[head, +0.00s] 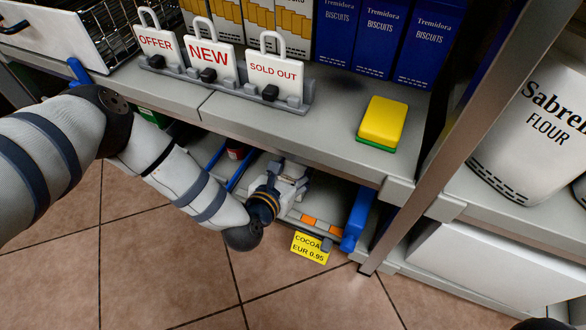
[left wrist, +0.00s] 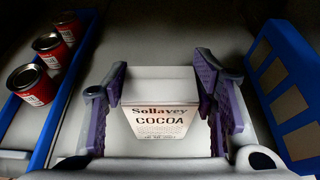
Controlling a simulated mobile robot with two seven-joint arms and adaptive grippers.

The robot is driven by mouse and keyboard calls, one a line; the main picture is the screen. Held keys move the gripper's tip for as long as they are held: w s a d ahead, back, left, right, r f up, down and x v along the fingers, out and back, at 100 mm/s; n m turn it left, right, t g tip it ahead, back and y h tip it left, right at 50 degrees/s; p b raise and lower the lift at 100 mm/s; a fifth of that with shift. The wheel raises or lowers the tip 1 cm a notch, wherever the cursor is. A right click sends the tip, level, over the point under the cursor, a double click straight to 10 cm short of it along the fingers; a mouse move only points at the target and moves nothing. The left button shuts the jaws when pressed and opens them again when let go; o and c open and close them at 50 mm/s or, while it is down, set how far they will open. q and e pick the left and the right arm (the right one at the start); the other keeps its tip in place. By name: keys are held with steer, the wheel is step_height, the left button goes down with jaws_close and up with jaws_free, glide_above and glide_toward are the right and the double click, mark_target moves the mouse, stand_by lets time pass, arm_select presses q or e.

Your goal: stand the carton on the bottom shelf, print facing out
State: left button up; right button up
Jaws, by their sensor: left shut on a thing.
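My left gripper (head: 288,185) reaches under the upper board into the bottom shelf bay. In the left wrist view its purple-padded fingers (left wrist: 163,95) are shut on the white cocoa carton (left wrist: 160,120), one on each side. The carton looks upright, and its print "Sollayey COCOA" faces the wrist camera. I cannot tell whether its base touches the bottom shelf (left wrist: 160,50). In the head view the gripper and the upper board hide most or all of the carton. My right gripper is not in view.
A blue tray with red cans (left wrist: 47,50) is left of the carton; a blue divider (left wrist: 285,95) is right. A yellow cocoa price label (head: 310,248) hangs at the front edge. Above are sign holders (head: 209,50), a yellow sponge (head: 381,121) and biscuit boxes (head: 380,40).

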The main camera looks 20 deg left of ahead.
arm_select(q)
steer(key=o, duration=1.4)
steer(key=shift+f, duration=0.15)
steer(key=shift+c, duration=0.2)
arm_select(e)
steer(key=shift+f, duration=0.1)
arm_select(q)
steer(key=shift+r, duration=0.25)
steer(key=p+v, duration=0.4)
steer(key=v, duration=0.8)
steer(key=shift+p, duration=0.35)
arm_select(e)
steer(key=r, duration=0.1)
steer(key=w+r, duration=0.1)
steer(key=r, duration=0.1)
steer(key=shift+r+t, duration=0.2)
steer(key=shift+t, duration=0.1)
